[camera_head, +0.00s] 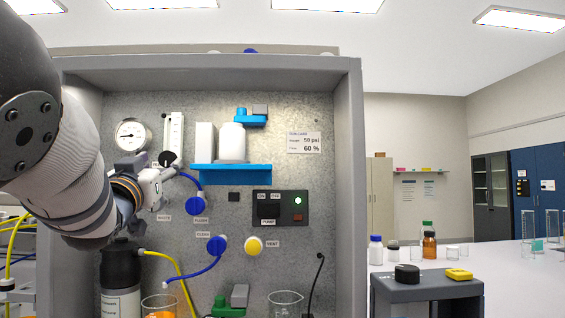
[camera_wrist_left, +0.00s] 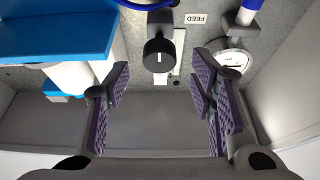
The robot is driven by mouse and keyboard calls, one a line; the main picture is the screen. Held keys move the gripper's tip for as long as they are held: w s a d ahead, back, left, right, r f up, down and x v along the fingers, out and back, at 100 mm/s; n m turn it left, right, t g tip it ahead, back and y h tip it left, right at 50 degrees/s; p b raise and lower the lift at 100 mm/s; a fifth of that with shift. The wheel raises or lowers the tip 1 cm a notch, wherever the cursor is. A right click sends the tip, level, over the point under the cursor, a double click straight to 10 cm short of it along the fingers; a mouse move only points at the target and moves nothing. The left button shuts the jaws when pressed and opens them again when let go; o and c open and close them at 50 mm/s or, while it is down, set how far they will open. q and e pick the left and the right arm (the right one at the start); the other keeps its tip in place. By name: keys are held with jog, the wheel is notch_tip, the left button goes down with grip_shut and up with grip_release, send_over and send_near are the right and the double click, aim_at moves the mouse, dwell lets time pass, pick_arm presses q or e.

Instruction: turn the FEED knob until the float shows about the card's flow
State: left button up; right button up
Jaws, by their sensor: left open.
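The black FEED knob (camera_head: 168,158) sits at the foot of the flow meter (camera_head: 176,130) on the metal back panel. In the left wrist view, which is upside down, the knob (camera_wrist_left: 158,56) shows a white pointer line, and the FEED label (camera_wrist_left: 195,18) is beside it. My left gripper (camera_head: 166,173) is open at the knob; in the wrist view its purple-padded fingers (camera_wrist_left: 160,82) stand apart on either side of it, not visibly touching. The float is too small to read. The card (camera_head: 304,142) reads 50 psi and 60 %. My right gripper is not in view.
A pressure gauge (camera_head: 131,134) is left of the flow meter. A blue shelf (camera_head: 231,177) with white containers is to the right. Blue tubing, a pump switch panel (camera_head: 280,208) with a red light, and a yellow VENT knob (camera_head: 253,245) are nearby. Grey cabinet walls flank the panel.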

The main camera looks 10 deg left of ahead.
aim_at(164, 159)
pick_arm(q)
jog(key=x, duration=0.5)
jog(key=shift+w, duration=0.25)
jog(key=c, duration=1.1)
jog(key=shift+c, duration=0.3)
jog(key=shift+a+m, duration=0.1)
jog(key=shift+m, duration=0.2)
jog(key=m+h, duration=0.2)
jog(key=m, duration=0.2)
jog(key=m+h, duration=0.1)
jog(key=m, duration=0.2)
jog(key=m+h, duration=0.2)
jog(key=m, duration=0.1)
jog(key=shift+g, duration=0.3)
jog(key=m+g+h, duration=0.1)
jog(key=m, duration=0.3)
jog(key=m+g+h, duration=0.1)
jog(key=m, duration=0.3)
jog(key=shift+h, duration=0.3)
